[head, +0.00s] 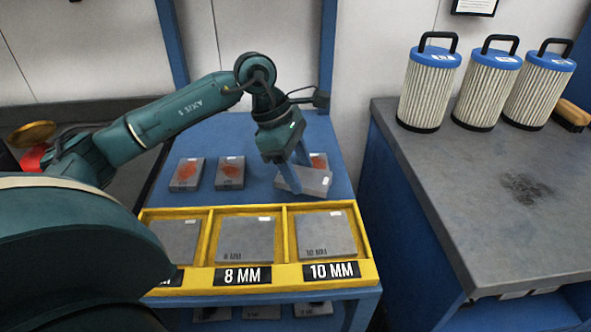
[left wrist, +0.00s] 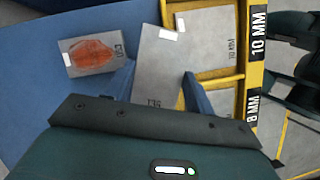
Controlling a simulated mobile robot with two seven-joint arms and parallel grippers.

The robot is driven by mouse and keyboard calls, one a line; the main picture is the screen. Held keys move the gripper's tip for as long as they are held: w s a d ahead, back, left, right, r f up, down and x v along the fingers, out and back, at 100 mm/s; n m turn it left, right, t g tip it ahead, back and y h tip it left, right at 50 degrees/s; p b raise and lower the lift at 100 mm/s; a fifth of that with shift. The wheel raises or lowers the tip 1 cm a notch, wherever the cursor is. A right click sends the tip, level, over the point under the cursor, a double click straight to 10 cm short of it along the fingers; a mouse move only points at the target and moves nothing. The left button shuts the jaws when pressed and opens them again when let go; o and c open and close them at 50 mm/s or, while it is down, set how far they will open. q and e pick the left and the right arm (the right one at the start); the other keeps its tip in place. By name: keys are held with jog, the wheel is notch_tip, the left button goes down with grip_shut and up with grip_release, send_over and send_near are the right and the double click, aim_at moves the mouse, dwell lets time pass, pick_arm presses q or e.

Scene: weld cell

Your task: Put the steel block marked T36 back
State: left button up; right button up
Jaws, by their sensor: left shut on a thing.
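My left gripper (head: 294,171) is shut on a grey steel block (head: 314,181), held tilted above the blue table behind the 10 MM compartment. In the left wrist view the block (left wrist: 157,62) sits between the fingers, with a white tag at its far end. Its marking is partly hidden and too small to read surely. A block with a red-orange patch (head: 319,160) lies just behind it; the left wrist view shows this block (left wrist: 92,53) apart from the held one. Two similar blocks, one at left (head: 187,174) and one beside it (head: 230,172), lie on the table. My right gripper is not in view.
A yellow tray (head: 208,240) at the table's front has three compartments holding grey plates; 8 MM and 10 MM labels are readable, the left label is partly hidden. Three filters (head: 430,85) stand on the right bench (head: 480,190). Blue table (head: 270,135) is bare toward the back.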

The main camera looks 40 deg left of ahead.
pick_arm(q)
jog(key=w+a+r+n+t+y+b, duration=0.1)
jog(key=w+a+r+n+t+y, duration=0.2)
jog(key=n, duration=0.5)
jog(key=r+n+y+b, duration=0.2)
jog(key=n+y, duration=0.1)
jog(key=n, duration=0.6)
send_over(274, 172)
jog(key=s, duration=0.1)
jog(key=shift+n, duration=0.4)
jog(key=f, duration=0.5)
jog(key=shift+s+d+f+b, duration=0.1)
jog(key=shift+s+d+b, duration=0.1)
jog(key=shift+b, duration=0.15)
notch_tip(274, 172, down, 4)
jog(key=shift+f, duration=0.4)
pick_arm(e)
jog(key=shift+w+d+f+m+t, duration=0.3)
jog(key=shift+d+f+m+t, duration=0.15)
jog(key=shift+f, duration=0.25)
pick_arm(q)
jog(key=shift+f+b, duration=0.15)
jog(key=shift+b, duration=0.2)
jog(key=o, duration=1.6)
jog(key=shift+c, duration=0.2)
